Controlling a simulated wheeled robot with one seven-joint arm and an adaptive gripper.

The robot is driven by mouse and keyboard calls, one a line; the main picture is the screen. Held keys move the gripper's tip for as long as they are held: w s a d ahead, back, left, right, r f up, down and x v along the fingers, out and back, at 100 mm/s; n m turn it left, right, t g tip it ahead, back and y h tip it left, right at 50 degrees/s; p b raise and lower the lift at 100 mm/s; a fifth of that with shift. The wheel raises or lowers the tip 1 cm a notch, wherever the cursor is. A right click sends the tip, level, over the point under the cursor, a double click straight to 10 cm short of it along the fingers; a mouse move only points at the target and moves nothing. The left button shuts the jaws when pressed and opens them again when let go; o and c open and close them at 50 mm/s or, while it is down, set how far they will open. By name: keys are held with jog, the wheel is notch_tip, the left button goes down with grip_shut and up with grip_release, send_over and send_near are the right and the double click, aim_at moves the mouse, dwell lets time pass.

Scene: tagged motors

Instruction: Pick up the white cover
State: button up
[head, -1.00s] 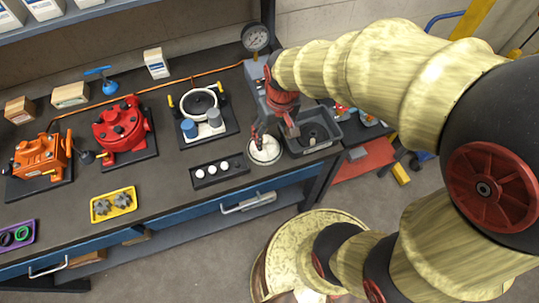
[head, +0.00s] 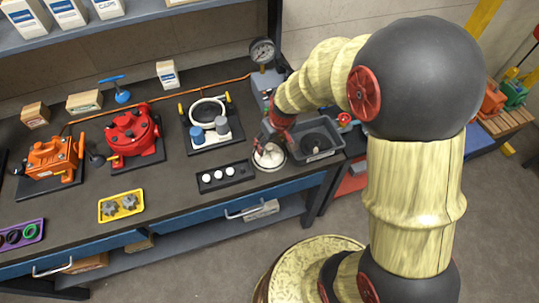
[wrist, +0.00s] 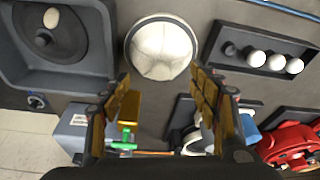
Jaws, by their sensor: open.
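The white cover (head: 268,157) is a round, domed, faceted piece with a darker rim, near the bench's front edge, left of the grey basin. It shows whole in the wrist view (wrist: 161,49). My gripper (head: 268,141) is over it and partly hides it in the head view. In the wrist view my gripper (wrist: 161,77) is open, with one finger on each side of the cover's near edge. The fingers look apart from the cover; the exact height gap cannot be told.
The grey basin (head: 337,151) with a dark disc stands close on the right. A black tray (head: 239,180) with several white balls is on the left. Farther left are a round black-based unit (head: 190,146), a red motor (head: 132,133) and an orange motor (head: 52,158).

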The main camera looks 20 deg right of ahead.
aim_at(270, 149)
jog(key=x, duration=0.4)
jog(key=shift+s+a+f+b, duration=0.1)
jog(key=shift+s+b, duration=0.15)
jog(key=shift+b, duration=0.05)
jog(key=shift+c, duration=1.4)
jog(key=shift+s, duration=0.15)
jog(key=c, duration=0.7)
jog(key=shift+s, duration=0.1)
jog(key=c, duration=0.4)
